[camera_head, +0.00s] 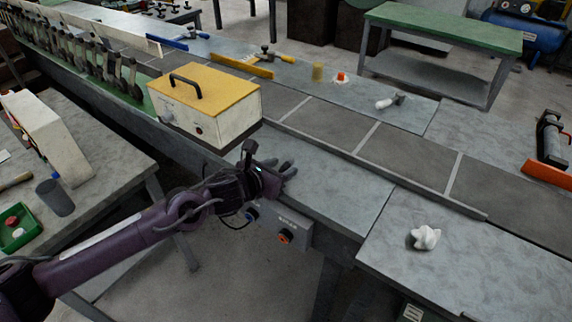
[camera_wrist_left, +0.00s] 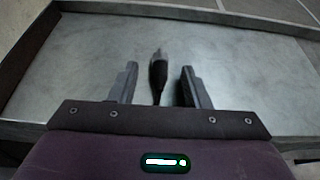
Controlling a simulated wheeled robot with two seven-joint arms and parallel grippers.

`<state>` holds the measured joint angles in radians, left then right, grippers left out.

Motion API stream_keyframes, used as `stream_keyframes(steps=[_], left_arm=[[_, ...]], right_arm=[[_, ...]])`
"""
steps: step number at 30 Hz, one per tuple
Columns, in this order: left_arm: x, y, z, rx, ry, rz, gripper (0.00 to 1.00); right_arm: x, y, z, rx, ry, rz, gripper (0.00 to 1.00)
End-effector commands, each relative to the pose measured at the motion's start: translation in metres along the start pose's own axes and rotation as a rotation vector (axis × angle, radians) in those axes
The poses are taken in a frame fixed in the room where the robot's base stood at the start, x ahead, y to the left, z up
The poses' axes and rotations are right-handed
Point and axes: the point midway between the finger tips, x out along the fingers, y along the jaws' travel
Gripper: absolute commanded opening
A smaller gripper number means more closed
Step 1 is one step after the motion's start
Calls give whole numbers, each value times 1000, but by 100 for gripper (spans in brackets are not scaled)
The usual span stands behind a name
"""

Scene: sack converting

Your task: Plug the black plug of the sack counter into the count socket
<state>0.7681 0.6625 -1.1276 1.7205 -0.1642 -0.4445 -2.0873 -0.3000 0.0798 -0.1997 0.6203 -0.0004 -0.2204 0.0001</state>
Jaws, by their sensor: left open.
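My left gripper (camera_head: 285,170) is over the grey table section in front of the yellow-topped box. In the left wrist view, its fingers (camera_wrist_left: 158,75) are open. A black plug (camera_wrist_left: 157,72) shows in the gap between them, its narrow tip pointing away; I see clear room on both sides of it. I cannot tell its height above the metal surface, and its cable is not clear. A cream box with a yellow top and black handle (camera_head: 215,92) may be the sack counter. A grey box (camera_head: 292,224) on the table's front edge carries blue and orange round fittings; I cannot tell which is the count socket.
A dark conveyor belt (camera_head: 400,158) runs behind the table section, with a raised rail along its near side. A crumpled white piece (camera_head: 425,237) lies on the right table. A bench with a green bin (camera_head: 22,226) stands at the left.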

Motion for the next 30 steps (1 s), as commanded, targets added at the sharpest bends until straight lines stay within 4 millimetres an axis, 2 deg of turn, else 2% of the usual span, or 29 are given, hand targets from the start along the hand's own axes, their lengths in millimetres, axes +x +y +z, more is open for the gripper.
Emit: stream_keyframes(steps=[2,10,23,28,30], left_arm=[[0,0,0,0,0,0,35],[0,0,0,0,0,0,0],[-3,0,7,0,-1,-1,0],[-12,0,29,2,-4,0,0],[-18,0,45,2,-7,0,0]], right_arm=[[0,0,0,0,0,0,0],[0,0,0,0,0,0,0],[2,0,0,0,1,0,0],[5,0,0,0,1,0,0],[7,0,1,0,1,0,0]])
